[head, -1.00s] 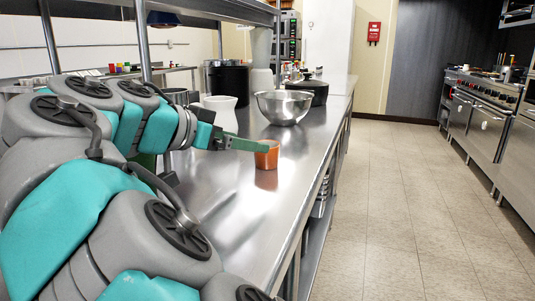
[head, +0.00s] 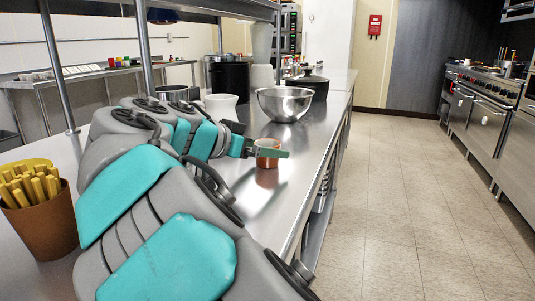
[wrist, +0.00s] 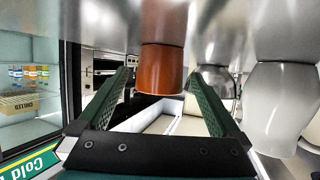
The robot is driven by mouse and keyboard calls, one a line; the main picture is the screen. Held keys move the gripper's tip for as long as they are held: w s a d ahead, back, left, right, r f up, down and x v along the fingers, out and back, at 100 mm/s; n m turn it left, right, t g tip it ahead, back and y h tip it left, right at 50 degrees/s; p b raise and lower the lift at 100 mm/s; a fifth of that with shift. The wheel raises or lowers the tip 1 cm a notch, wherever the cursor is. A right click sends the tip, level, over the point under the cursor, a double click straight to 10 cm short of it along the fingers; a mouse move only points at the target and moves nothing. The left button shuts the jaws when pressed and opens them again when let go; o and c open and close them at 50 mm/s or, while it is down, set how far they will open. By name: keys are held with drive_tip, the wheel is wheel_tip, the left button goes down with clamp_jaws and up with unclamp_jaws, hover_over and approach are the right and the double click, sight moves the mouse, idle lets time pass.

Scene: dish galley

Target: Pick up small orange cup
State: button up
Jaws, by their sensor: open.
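The small orange cup (head: 267,162) stands on the steel counter (head: 215,191), near its aisle edge, in the head view. My gripper (head: 270,152) is at the cup, and a green finger crosses in front of it. In the wrist view, which looks upside down, the orange cup (wrist: 162,68) shows between the two spread green fingers of my gripper (wrist: 160,82). A gap shows on each side of the cup, so the fingers look apart from it. The far finger is hidden in the head view.
A white pitcher (head: 221,107) and a steel bowl (head: 284,104) stand beyond the cup. A dark lidded pot (head: 307,87) is farther back. A brown container (head: 45,225) of yellow sticks stands at the left. The counter's aisle side is clear.

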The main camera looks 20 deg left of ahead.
drive_tip(key=shift+c, duration=0.4)
drive_tip(key=c, duration=1.3)
